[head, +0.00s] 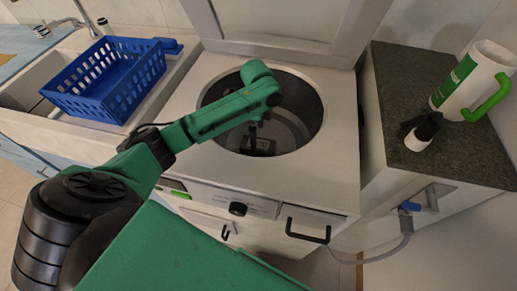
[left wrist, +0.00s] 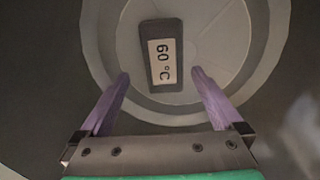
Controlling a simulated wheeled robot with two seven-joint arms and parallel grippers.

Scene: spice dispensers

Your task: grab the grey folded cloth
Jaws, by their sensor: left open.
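A dark grey rectangular piece with a white label reading "60 °C" (left wrist: 162,55) lies at the bottom of the round tub; it seems to be the grey folded cloth. It also shows small and dark in the head view (head: 265,146). My left gripper (left wrist: 161,76) is open, its two purple fingers spread apart. They reach down toward the near end of the cloth, one to either side, with nothing between them. In the head view my left gripper (head: 254,134) is inside the tub, partly hidden by my green arm. My right gripper is not in view.
The round tub (head: 306,108) sits in a white top-loading machine with its lid raised behind. A blue crate (head: 105,80) stands on the sink at left. A white jug with a green handle (head: 472,85) and a small black-and-white bottle (head: 422,133) stand on the dark counter at right.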

